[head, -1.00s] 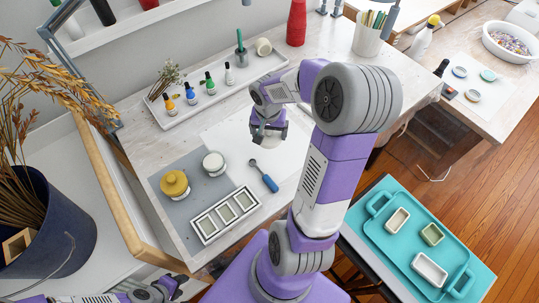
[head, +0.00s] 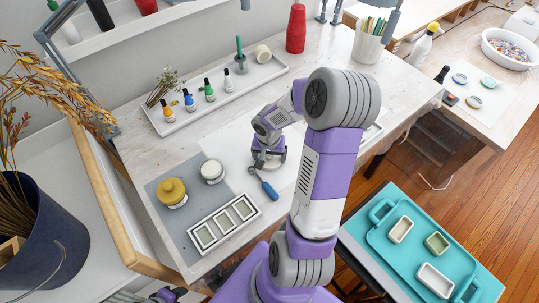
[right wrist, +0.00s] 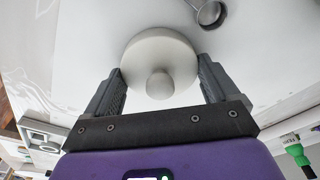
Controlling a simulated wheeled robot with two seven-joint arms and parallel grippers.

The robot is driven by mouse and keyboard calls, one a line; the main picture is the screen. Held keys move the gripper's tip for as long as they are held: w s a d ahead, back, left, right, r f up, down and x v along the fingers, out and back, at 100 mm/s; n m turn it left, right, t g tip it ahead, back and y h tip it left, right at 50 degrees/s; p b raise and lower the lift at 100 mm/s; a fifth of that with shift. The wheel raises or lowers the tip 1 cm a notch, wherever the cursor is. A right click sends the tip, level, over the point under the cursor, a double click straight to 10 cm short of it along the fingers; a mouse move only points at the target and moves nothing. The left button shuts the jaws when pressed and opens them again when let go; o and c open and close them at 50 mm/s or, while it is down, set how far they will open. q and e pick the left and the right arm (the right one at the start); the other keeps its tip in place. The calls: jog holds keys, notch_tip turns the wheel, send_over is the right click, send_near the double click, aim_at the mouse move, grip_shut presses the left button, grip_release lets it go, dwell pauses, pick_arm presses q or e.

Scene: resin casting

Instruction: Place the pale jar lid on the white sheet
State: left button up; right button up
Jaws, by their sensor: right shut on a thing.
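My right gripper (head: 268,165) is low over the white sheet (head: 228,145), close to the blue-handled spoon (head: 266,187). In the right wrist view the right gripper (right wrist: 163,85) is shut on the pale jar lid (right wrist: 160,55), a round disc with a small knob, with one finger on each side. White surface shows behind the lid. I cannot tell whether the lid touches the sheet. In the head view the gripper mostly hides the lid. Part of my left arm shows at the bottom edge of the head view; its fingers are not clear.
A yellow-topped jar (head: 172,192), a white jar (head: 212,170) and a three-part mould (head: 224,222) are at the left on a grey mat. A tray (head: 225,98) with small bottles stands behind. A teal tray (head: 405,225) is at the lower right.

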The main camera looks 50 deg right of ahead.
aim_at(269, 157)
jog(key=shift+f, duration=0.2)
jog(key=o, duration=0.8)
jog(key=shift+c, duration=0.2)
jog(key=shift+r, duration=0.1)
jog(key=shift+r, duration=0.15)
jog(key=r+p, duration=0.1)
jog(key=r, duration=0.2)
jog(key=r+p, duration=0.1)
jog(key=r, duration=0.3)
jog(key=a+r+p, duration=0.1)
jog(key=r, duration=0.2)
jog(key=shift+s+r, duration=0.3)
jog(key=shift+r, duration=0.1)
jog(key=shift+a+r, duration=0.1)
jog(key=shift+r, duration=0.45)
